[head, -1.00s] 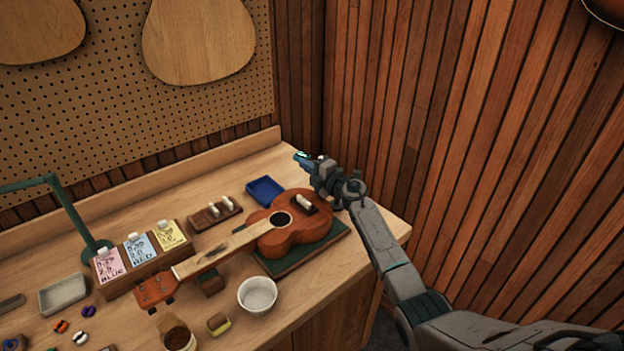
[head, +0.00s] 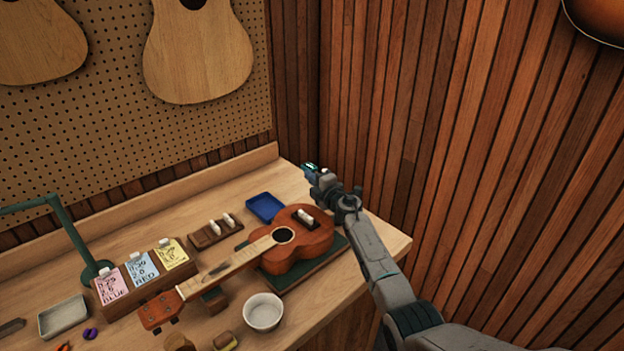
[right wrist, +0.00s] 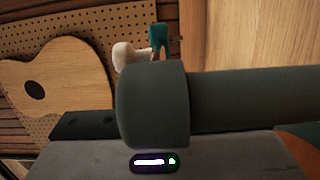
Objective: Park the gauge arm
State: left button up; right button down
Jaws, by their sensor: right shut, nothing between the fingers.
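A dark green stand with a bent arm (head: 62,220) rises at the left of the bench in the head view. Its arm runs out of the picture to the left; I take it for the gauge arm. My right gripper (head: 311,170) is shut and empty, above the bench's back right corner and far to the right of the stand. In the right wrist view a dark grey cylinder blocks much of the picture. A teal piece (right wrist: 158,38) and a pale rounded piece (right wrist: 126,55) show past it; I cannot tell what they are. My left gripper is not in view.
A ukulele (head: 304,243) lies on a dark green mat. Near it are a blue tray (head: 265,206), a white bowl (head: 263,318), a wooden block with pale pegs (head: 205,237) and a card holder (head: 148,283). A slatted wall (head: 480,150) stands close behind my right arm.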

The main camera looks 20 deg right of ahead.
jog(key=p+v, duration=0.3)
jog(key=v, duration=0.7)
jog(key=shift+s, duration=0.35)
jog(key=shift+d, duration=0.1)
